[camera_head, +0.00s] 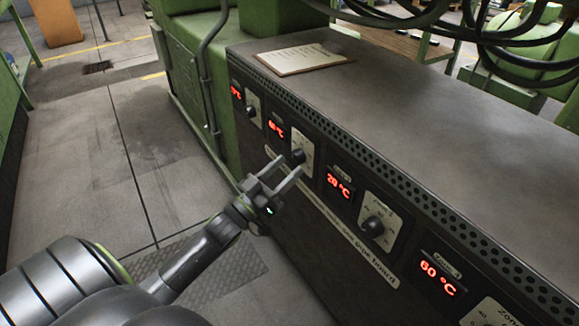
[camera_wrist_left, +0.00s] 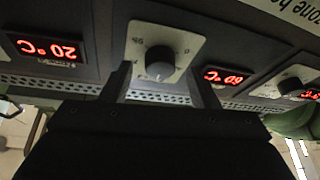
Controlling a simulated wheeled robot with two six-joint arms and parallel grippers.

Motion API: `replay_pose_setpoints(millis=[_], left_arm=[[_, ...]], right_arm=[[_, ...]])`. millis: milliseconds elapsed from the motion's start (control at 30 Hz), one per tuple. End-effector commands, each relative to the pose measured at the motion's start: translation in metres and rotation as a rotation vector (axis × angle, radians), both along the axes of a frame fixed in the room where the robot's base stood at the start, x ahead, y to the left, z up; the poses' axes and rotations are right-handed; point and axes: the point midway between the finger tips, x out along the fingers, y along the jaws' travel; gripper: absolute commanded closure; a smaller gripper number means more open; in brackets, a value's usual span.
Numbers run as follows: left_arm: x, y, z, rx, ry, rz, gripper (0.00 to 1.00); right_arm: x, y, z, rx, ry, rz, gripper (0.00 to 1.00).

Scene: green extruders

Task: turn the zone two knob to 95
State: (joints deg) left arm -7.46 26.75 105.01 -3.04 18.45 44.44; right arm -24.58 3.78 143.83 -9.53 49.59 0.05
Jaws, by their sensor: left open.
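A dark round knob (camera_head: 298,157) on a pale dial plate sits on the front of the control panel, between a display reading 60 °C (camera_head: 275,128) and one reading 20 °C (camera_head: 340,185). My left gripper (camera_head: 288,166) is open in front of this knob. The left wrist view shows the same knob (camera_wrist_left: 160,62) upside down, in line with the gap between the fingertips (camera_wrist_left: 165,82). I cannot tell whether the fingers touch it. The zone number by this knob is too small to read. My right gripper is not in view.
More knobs sit along the panel, one nearer (camera_head: 372,227) and one farther (camera_head: 253,111). A nearer display (camera_head: 440,273) reads 60 °C. A clipboard (camera_head: 302,59) lies on the grey cabinet top (camera_head: 430,110). Dark cables hang at the upper right. The floor at left is clear.

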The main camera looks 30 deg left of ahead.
Motion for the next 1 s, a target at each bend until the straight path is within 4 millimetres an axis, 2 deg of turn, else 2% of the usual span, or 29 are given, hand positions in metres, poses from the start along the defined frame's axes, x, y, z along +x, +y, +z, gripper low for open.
replay_pose_setpoints(millis=[200, 500, 833, 1000], left_arm=[[0.016, -0.004, 0.007, -0.001, -0.001, 0.001, 0.45], [0.018, -0.005, 0.007, 0.000, 0.000, 0.001, 0.45], [0.018, -0.005, 0.007, 0.000, 0.000, 0.001, 0.87], [0.018, -0.004, 0.007, 0.006, -0.002, 0.001, 0.90]], right_arm=[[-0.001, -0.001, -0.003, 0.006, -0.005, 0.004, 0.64], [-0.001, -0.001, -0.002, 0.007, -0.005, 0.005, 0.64], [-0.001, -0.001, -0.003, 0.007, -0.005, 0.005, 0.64], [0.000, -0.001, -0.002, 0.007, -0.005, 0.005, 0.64]])
